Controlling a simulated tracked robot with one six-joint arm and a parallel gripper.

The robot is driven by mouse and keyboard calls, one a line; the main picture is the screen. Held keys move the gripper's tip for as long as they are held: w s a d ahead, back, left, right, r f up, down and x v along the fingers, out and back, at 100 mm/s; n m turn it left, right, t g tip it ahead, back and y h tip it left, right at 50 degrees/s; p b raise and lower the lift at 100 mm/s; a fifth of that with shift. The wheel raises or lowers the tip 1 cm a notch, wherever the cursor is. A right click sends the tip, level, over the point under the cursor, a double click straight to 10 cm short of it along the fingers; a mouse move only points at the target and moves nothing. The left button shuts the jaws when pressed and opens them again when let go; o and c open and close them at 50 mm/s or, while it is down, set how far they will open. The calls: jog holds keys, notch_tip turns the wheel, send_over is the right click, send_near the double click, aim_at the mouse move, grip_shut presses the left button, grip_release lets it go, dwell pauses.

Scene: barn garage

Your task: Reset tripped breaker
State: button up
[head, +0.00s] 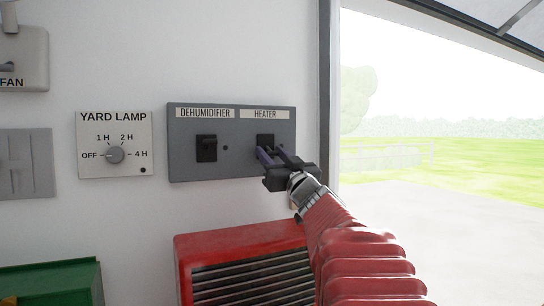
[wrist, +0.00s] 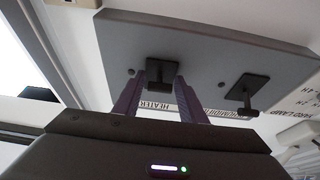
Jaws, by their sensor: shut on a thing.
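The grey breaker panel (head: 232,172) is on the white wall, with black switches under the labels DEHUMIDIFIER and HEATER. My gripper (head: 272,153) is at the HEATER breaker (head: 265,139) on the panel's right side. In the wrist view, the fingers of my gripper (wrist: 160,86) are on both sides of the HEATER breaker's black lever (wrist: 160,72) and shut on it. The fingers partly hide this breaker in the head view, so its lever position is unclear. The DEHUMIDIFIER breaker (head: 206,148) is untouched and also shows in the wrist view (wrist: 247,90).
A YARD LAMP timer dial (head: 115,155) is left of the panel, with its pointer toward OFF. A red louvred unit (head: 240,242) stands below the panel, close to my arm. A green box (head: 50,284) is at lower left. A dark door frame edges the open doorway at right.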

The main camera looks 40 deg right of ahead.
aim_at(268, 146)
jog(key=shift+s+r+g+y, duration=0.1)
jog(key=shift+r+g+y, duration=0.3)
jog(key=shift+g, duration=0.9)
jog(key=shift+s+r+g+y, duration=0.15)
jog(key=shift+r+g, duration=0.45)
jog(key=shift+g, duration=0.7)
jog(key=shift+w+r+g+y, duration=0.15)
jog(key=shift+r+g+y, duration=0.3)
jog(key=shift+g, duration=0.6)
jog(key=shift+w+r+g+y, duration=0.1)
jog(key=shift+r+g+y, duration=0.25)
jog(key=shift+g, duration=0.7)
jog(key=o, duration=1.1)
jog(key=v, duration=1.3)
jog(key=shift+s+a+r, duration=0.1)
jog(key=shift+s+r, duration=0.05)
jog(key=shift+s, duration=0.1)
